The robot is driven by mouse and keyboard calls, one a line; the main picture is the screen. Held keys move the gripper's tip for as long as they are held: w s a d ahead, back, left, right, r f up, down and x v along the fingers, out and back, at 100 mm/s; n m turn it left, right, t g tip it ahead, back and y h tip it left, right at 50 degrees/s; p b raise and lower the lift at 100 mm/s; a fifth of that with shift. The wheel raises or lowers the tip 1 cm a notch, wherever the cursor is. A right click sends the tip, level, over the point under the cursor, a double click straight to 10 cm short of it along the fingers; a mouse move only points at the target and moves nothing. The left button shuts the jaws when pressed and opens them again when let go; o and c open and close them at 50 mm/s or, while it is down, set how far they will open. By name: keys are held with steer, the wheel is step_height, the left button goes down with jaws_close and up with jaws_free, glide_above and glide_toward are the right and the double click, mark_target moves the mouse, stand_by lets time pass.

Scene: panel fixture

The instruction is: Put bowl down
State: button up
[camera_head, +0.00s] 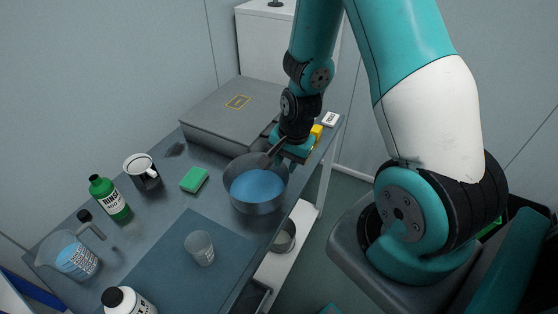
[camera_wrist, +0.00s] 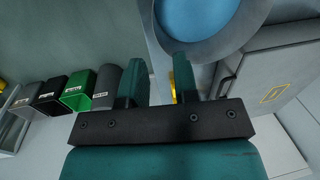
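The bowl (camera_head: 244,199) is a round, dark grey vessel with blue contents. It is level at the right side of the grey table (camera_head: 215,214), and I cannot tell whether its base touches the top. In the wrist view the bowl (camera_wrist: 203,60) shows large at the top, cut off by the frame. My gripper (camera_head: 285,158) is at the bowl's far right edge. The exact contact is partly hidden.
A green block (camera_head: 194,180), a black-and-white mug (camera_head: 142,170) and a clear beaker (camera_head: 199,248) stand near the bowl. A green bottle (camera_head: 110,199) and a jug (camera_head: 70,256) are at left. A grey case (camera_head: 229,112) lies behind. The blue mat (camera_head: 165,265) is partly bare.

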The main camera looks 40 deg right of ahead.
steer(key=s+a+r+n+y, duration=0.3)
steer(key=a+r+n, duration=0.7)
steer(key=a+r, duration=0.5)
steer(key=s+a+r+n+g, duration=0.1)
steer(key=s+a+r+n, duration=0.4)
steer(key=s+r+n, duration=0.4)
steer(key=shift+s+r+n+g, duration=0.35)
steer(key=shift+s+n, duration=0.25)
steer(key=shift+s, duration=0.6)
